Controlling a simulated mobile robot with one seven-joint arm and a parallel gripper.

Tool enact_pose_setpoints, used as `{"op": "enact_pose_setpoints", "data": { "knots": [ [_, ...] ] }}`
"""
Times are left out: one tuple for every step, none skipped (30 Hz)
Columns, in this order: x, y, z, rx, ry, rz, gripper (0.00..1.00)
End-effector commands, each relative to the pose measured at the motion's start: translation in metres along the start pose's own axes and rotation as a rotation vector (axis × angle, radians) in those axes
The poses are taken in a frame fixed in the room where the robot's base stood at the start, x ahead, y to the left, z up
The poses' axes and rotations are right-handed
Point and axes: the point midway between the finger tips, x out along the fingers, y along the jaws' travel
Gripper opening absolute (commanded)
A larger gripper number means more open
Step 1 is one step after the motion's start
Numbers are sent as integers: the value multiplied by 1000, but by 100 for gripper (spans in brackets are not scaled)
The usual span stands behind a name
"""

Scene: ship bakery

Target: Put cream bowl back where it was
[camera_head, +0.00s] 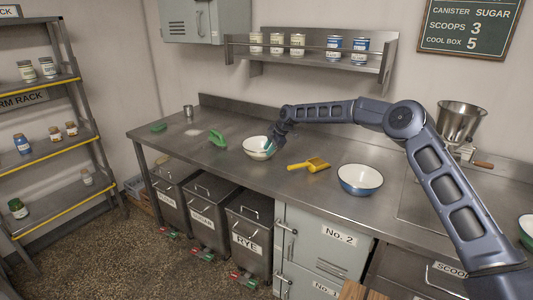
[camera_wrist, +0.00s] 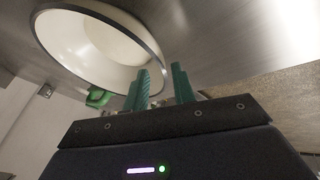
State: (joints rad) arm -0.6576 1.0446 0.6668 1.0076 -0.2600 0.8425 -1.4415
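The cream bowl (camera_head: 252,145) stands on the steel counter, left of the middle in the head view. In the wrist view the cream bowl (camera_wrist: 75,38) fills the upper left, with its dark rim and pale inside showing. My gripper (camera_head: 270,145) is down at the bowl's right side. In the wrist view the two teal fingers of my gripper (camera_wrist: 163,85) stand apart, one overlapping the bowl's near edge and one just outside the rim. A gap shows between them; I cannot tell whether either touches the bowl.
A green scoop (camera_head: 217,138), a green item (camera_head: 158,127) and a metal cup (camera_head: 188,111) are to the left. A shelf of cans (camera_head: 310,60) hangs behind.

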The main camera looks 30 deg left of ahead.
Motion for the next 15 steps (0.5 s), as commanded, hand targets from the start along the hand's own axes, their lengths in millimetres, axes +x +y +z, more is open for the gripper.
{"op": "enact_pose_setpoints", "data": {
  "knots": [
    [-12, 1, 1, 0, -1, 2, 26],
    [-18, 1, 1, 0, -1, 2, 26],
    [-26, 1, 0, -1, -1, 2, 26],
    [-32, 0, 0, -1, -1, 1, 26],
    [-38, 0, 0, 0, -1, 1, 26],
    [-46, 1, 0, 0, -1, 2, 26],
    [-51, 1, 0, 0, 0, 2, 26],
    [-56, 1, 0, 0, 0, 2, 26],
    [-62, 0, 0, 0, 0, 1, 26],
    [-67, 0, 0, 0, 0, 1, 26],
    [-71, 0, 0, 0, 0, 1, 26],
    [-76, 0, 0, 0, 0, 1, 26],
    [-79, 0, 0, 0, 0, 0, 26],
    [-82, 0, 1, 0, 0, 0, 26],
    [-85, 0, 0, 0, 0, 0, 26]
  ]
}}
